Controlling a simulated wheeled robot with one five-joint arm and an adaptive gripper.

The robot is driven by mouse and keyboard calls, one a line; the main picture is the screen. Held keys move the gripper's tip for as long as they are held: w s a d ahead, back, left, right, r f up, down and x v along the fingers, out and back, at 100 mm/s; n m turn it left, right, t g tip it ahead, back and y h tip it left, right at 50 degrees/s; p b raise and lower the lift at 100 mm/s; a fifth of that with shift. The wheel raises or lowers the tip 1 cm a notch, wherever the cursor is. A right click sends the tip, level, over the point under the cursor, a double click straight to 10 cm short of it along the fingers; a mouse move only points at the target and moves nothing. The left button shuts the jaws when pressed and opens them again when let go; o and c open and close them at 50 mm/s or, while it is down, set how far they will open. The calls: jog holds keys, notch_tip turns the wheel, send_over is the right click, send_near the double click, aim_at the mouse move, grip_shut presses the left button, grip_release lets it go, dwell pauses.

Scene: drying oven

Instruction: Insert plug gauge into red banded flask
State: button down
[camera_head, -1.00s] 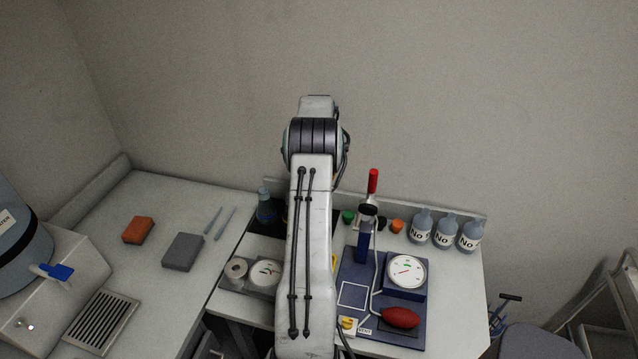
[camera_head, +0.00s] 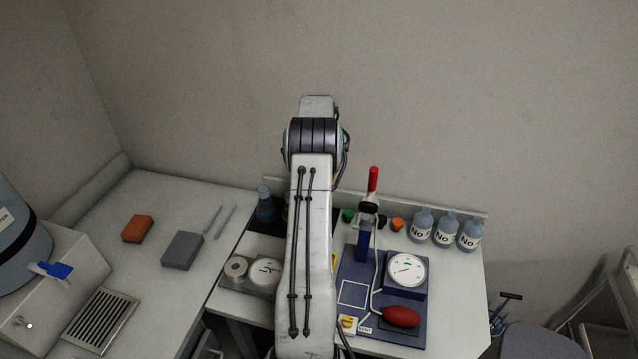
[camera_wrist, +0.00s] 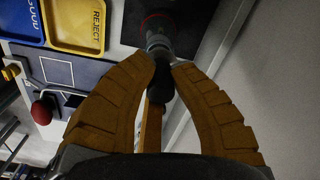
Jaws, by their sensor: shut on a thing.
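In the wrist view, my gripper (camera_wrist: 164,64) has its two brown, ribbed fingers closed around a dark, slim thing (camera_wrist: 162,84), which I take to be the plug gauge. Just beyond the fingertips is a grey-blue flask (camera_wrist: 157,36) with a thin red ring towards its far end, on a black surface. The gauge and flask neck line up closely in this view. I cannot tell whether the gauge's tip is inside the neck. In the head view my arm hides the gripper and gauge. A blue-grey flask (camera_head: 265,208) stands left of my arm; its band is not clear there.
A blue tray (camera_wrist: 24,22) and a yellow REJECT tray (camera_wrist: 78,28) lie left in the wrist view. In the head view, a blue stand with a red-topped lever (camera_head: 373,180), a dial gauge (camera_head: 406,270), a red bulb (camera_head: 401,317) and labelled bottles (camera_head: 446,228) stand right.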

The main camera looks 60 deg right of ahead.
jog(key=shift+f+b, duration=0.85)
jog(key=shift+f, duration=0.5)
jog(key=c, duration=0.6)
grip_release()
jog(key=shift+r+p, duration=1.15)
jog(key=shift+r, duration=2.85)
